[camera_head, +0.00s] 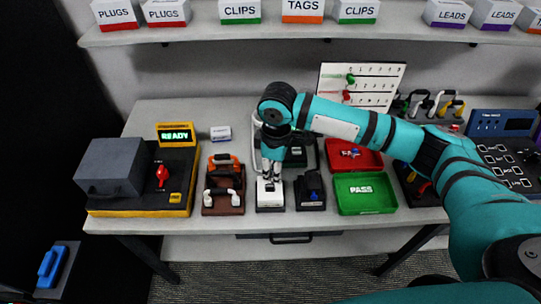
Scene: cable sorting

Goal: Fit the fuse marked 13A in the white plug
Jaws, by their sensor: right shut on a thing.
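My right arm reaches in from the right, and its dark gripper (272,178) points down at the white plug (270,194) at the front middle of the bench. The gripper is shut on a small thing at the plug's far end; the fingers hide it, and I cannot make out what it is. The 13A marking cannot be read at this size. I cannot tell whether the held thing touches the plug. My left gripper is not in view.
Further right are a red tray (345,156) and a green PASS tray (364,205). A grey tester box (112,165) with a READY display (176,134) stands at left.

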